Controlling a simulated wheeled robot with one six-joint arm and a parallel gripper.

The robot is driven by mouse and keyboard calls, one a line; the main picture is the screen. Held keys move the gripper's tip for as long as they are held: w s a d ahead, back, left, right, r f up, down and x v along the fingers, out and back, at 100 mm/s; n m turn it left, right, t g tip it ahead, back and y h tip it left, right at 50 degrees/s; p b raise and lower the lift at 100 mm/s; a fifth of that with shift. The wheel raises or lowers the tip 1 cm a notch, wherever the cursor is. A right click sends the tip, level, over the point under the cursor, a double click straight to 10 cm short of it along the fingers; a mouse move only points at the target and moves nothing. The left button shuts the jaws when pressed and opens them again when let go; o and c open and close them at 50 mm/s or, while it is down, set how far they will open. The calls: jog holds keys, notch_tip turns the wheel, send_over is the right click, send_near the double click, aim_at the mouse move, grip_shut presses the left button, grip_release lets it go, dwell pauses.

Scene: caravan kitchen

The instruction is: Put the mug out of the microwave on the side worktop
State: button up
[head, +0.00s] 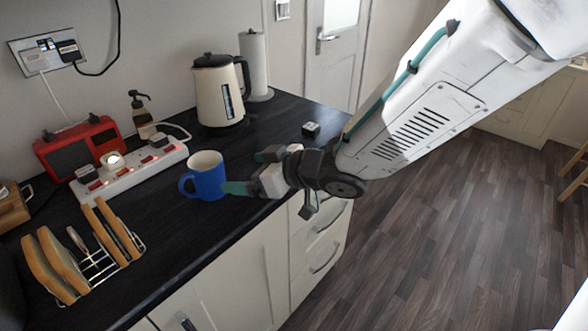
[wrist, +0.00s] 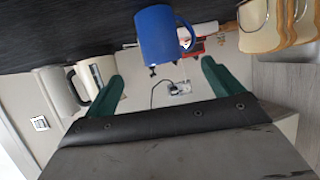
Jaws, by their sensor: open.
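A blue mug (head: 209,182) stands upright on the dark worktop (head: 175,225), near its front edge, with its handle to the left in the head view. My gripper (head: 246,172) is open and empty just right of the mug, its teal fingers pointing at it. In the wrist view, which looks upside down, the mug (wrist: 158,38) lies beyond and between the spread fingers (wrist: 162,80). One fingertip looks very close to the mug's side in the head view; I cannot tell whether it touches. No microwave is in view.
A toast rack (head: 100,268) with bread, a white power strip (head: 130,172), a red radio (head: 78,148) and a soap bottle (head: 141,118) stand left of and behind the mug. A kettle (head: 218,95) and paper roll (head: 255,65) stand at the back.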

jog(key=d+r+m+t+h, duration=0.1)
jog(key=d+r+m+h, duration=0.2)
jog(key=d, duration=0.6)
jog(key=w+d+r+m+t+h, duration=0.15)
jog(key=d+h, duration=0.25)
jog(key=d, duration=0.4)
jog(key=d+r+m+h, duration=0.1)
jog(key=d+m+h, duration=0.25)
jog(key=d, duration=0.55)
jog(key=s+d+r+m+g+h, duration=0.1)
jog(key=s+d+m+g, duration=0.1)
jog(key=s, duration=0.9)
jog(key=s+d+r+m+g, duration=0.1)
jog(key=s+d+g, duration=0.4)
jog(key=s, duration=0.7)
jog(key=shift+d+m+h, duration=0.35)
jog(key=shift+d+m, duration=0.35)
jog(key=shift+d, duration=0.45)
jog(key=shift+w+r, duration=0.1)
